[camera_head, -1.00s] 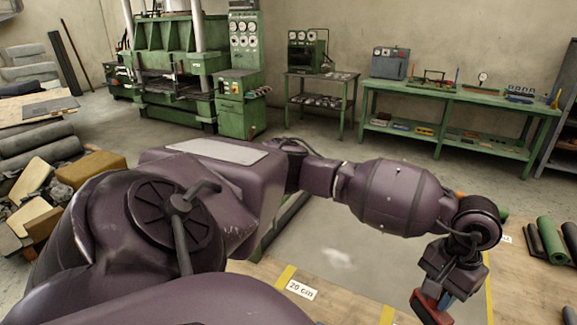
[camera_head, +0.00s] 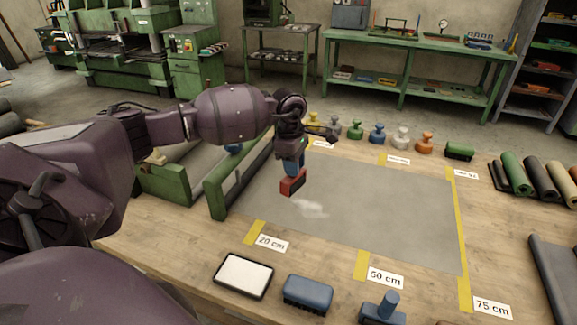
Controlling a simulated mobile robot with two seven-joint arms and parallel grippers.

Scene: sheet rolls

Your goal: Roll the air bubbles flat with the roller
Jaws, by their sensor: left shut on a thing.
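A grey sheet (camera_head: 390,205) lies flat on the wooden table. A pale whitish raised patch (camera_head: 312,209), which looks like the air bubbles, is on its left part. My left gripper (camera_head: 292,165) points down over the sheet, shut on a tool with a blue upper part and a dark red lower block (camera_head: 292,184); it looks like the roller. The red block is just behind and left of the pale patch. I cannot tell whether it touches the sheet. My right gripper is not in view.
Yellow tape strips (camera_head: 362,266) with cm labels mark the table. A white pad (camera_head: 243,275), a blue brush (camera_head: 308,293) and a blue stamp-like tool (camera_head: 384,308) stand in front. Several coloured weights (camera_head: 377,132) line the back. Rolls (camera_head: 515,172) lie right. A green-framed unit (camera_head: 240,180) stands left.

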